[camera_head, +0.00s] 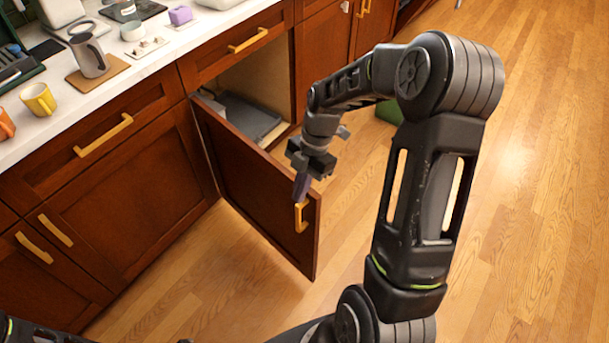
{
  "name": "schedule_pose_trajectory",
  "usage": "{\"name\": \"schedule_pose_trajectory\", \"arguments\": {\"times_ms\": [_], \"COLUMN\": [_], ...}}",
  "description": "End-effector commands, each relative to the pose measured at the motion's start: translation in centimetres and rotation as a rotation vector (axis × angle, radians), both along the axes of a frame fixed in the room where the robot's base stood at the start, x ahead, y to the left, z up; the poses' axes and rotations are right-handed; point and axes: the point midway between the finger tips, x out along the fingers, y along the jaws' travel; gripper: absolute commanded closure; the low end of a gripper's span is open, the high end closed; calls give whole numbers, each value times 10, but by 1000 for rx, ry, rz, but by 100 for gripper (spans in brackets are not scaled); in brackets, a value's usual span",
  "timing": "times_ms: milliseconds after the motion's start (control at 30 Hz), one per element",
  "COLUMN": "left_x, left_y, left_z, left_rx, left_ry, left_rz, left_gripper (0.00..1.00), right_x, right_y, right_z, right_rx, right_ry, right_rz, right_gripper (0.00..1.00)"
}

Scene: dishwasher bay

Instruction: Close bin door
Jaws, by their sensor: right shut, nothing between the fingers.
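The bin door (250,180) is a dark red-brown cabinet door, swung open from its left side and standing out over the floor. Its yellow handle (301,217) is near the free right edge. The open cabinet (262,75) behind it shows a grey bin (248,117) inside, partly hidden by the door. My right gripper (301,188) is shut and empty, pointing down at the top of the door near its free edge, just above the handle. I cannot tell whether it touches the door. My left gripper is not in view.
The counter (130,68) above holds a metal jug (88,55), a yellow mug (39,99) and a purple item (180,15). A green object (389,111) is on the floor behind my right arm. The wooden floor (540,200) on the right is clear.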

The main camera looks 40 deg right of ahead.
Motion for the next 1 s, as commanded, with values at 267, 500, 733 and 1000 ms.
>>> {"name": "schedule_pose_trajectory", "arguments": {"times_ms": [267, 500, 733, 1000], "left_x": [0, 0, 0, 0], "left_y": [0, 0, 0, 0], "left_z": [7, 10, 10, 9], "left_rx": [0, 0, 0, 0], "left_ry": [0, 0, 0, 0], "left_rz": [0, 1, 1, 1], "left_gripper": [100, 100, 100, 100], "right_x": [1, 4, 4, 3], "right_y": [-10, -29, -30, -30], "right_z": [-28, -29, -30, -30], "right_rx": [-1, 0, 0, 0], "right_ry": [1, 0, 0, 0], "right_rz": [-5, -1, -1, 6], "right_gripper": [100, 100, 100, 100]}}
